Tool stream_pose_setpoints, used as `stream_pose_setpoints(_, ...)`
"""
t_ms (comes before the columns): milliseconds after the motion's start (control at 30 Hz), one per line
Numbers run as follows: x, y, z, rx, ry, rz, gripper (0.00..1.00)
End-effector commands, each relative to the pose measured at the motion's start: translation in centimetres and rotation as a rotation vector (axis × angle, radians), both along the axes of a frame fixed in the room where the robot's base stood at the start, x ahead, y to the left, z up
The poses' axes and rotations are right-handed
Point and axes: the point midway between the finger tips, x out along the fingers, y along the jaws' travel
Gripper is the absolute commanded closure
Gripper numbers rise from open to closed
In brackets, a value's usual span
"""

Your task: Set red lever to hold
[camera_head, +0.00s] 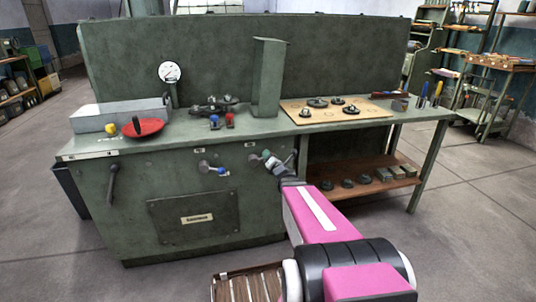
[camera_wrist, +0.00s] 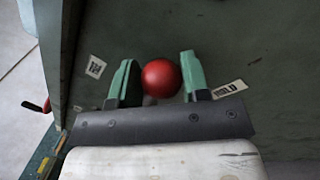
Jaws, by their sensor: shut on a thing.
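The red lever shows in the wrist view as a round red knob (camera_wrist: 161,78) in front of the green panel. My gripper (camera_head: 273,158) is at the right part of the bench's front panel, and its green fingers stand on both sides of the knob, shut on it. A white label reading HOLD (camera_wrist: 228,88) is just right of the right finger. Another white label (camera_wrist: 96,67) lies left of the left finger; its text is not clear. In the head view the red knob is hidden by my gripper. The lever's shaft is hidden behind the knob.
A dark handle (camera_head: 113,181) hangs at the far left. Above, the bench top holds a red wheel (camera_head: 143,127), a grey box (camera_head: 120,115) and a tan board (camera_head: 336,110). An open shelf (camera_head: 365,184) is right.

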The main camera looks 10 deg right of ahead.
Motion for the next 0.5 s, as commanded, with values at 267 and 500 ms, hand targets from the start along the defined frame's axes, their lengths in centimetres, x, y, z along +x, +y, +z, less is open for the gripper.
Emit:
stream_pose_setpoints(267, 0.0, -0.2, -2.5, 0.242, 0.011, -0.002, 1.0)
stream_pose_setpoints(500, 0.0, 0.0, -3.9, 0.423, 0.01, -0.001, 1.0)
